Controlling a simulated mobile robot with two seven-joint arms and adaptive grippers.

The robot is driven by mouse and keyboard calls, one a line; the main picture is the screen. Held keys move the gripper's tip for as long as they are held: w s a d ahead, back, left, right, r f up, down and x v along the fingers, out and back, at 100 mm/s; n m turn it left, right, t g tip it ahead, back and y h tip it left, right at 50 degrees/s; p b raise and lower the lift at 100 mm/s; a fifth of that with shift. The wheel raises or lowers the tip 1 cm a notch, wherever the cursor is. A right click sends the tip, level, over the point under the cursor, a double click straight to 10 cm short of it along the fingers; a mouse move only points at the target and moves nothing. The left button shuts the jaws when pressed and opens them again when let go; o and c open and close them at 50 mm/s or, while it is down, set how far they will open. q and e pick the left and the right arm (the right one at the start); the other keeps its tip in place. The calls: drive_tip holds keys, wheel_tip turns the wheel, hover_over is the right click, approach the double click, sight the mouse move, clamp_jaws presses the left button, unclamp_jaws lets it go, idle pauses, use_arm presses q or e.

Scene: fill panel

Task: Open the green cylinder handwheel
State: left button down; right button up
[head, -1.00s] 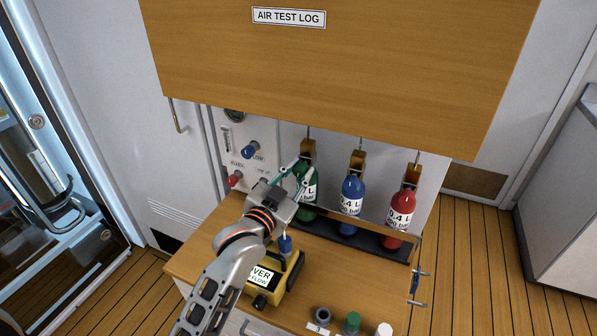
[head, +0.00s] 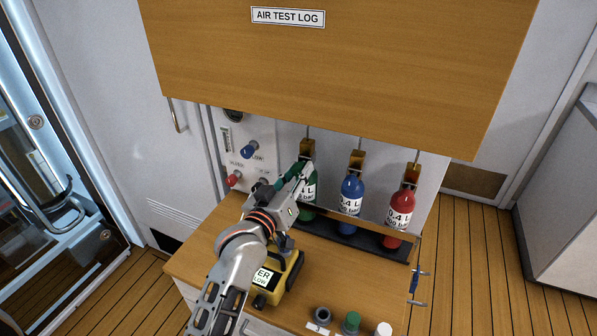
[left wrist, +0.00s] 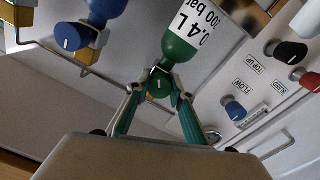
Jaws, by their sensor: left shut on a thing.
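The green cylinder (head: 309,187) stands left of the blue and red ones in the rack. Its white label is partly covered by my left gripper (head: 302,170). In the left wrist view the green cylinder (left wrist: 180,48) slants down from the top, and its green handwheel (left wrist: 159,85) with a white mark faces the camera. My left gripper (left wrist: 160,88) has its two teal-padded fingers on either side of the handwheel, shut on it. In the head view the handwheel is hidden behind the fingers. My right gripper is in neither view.
The blue cylinder (head: 351,194) and red cylinder (head: 401,210) stand close by on the right. A panel with a blue knob (head: 249,150) and red knob (head: 234,179) is at left. A wooden board (head: 330,75) overhangs; a yellow device (head: 284,279) sits below my arm.

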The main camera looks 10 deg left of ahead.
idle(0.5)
use_arm(q)
drive_tip(key=c, duration=2)
unclamp_jaws()
drive_tip(key=shift+o, duration=1.2)
drive_tip(key=shift+s, duration=0.15)
drive_tip(key=v, duration=1.1)
drive_tip(key=shift+s, duration=0.4)
